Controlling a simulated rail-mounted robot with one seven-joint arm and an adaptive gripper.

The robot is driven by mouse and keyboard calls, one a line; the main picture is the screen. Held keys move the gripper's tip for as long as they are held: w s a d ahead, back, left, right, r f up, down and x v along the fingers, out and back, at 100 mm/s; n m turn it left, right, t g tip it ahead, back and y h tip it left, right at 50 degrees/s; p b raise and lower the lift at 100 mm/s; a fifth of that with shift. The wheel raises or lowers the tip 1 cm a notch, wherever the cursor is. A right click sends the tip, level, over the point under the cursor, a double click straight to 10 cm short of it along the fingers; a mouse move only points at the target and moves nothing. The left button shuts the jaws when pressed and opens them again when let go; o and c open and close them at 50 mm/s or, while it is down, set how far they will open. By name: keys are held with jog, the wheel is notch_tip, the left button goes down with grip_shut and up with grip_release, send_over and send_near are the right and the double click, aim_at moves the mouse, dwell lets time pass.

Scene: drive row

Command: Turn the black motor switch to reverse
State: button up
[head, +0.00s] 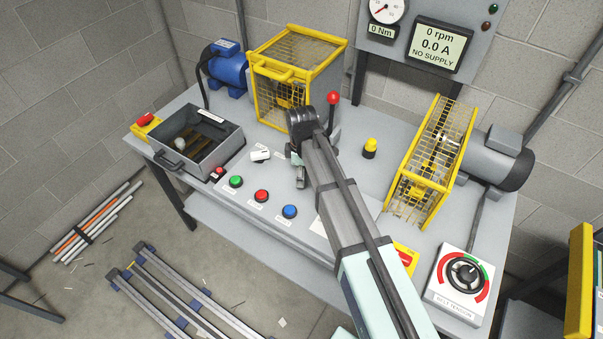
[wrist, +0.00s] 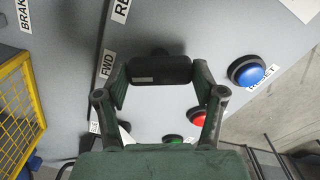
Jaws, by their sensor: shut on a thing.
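The black motor switch (wrist: 160,69) shows in the wrist view as a dark bar-shaped handle lying across the picture between my two fingers. My gripper (wrist: 161,78) is shut on it, one finger against each end. In the head view my gripper (head: 298,172) reaches down to the bench panel behind the push buttons, and the arm and gripper hide the switch there.
Green (head: 236,181), red (head: 261,196) and blue (head: 289,211) buttons lie in front of the gripper. A red-knobbed lever (head: 332,99) stands close behind. Yellow cages (head: 300,45) stand at the back and right (head: 430,160). The display (head: 439,46) reads 0 rpm, NO SUPPLY.

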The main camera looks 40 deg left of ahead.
jog(key=m+b, duration=0.1)
jog(key=m, duration=0.6)
jog(key=shift+f, duration=0.1)
jog(key=m+b, duration=0.1)
jog(key=m, duration=0.2)
jog(key=shift+m, duration=2.3)
jog(key=o, duration=1.1)
jog(key=shift+o, duration=0.2)
notch_tip(320, 180, up, 12)
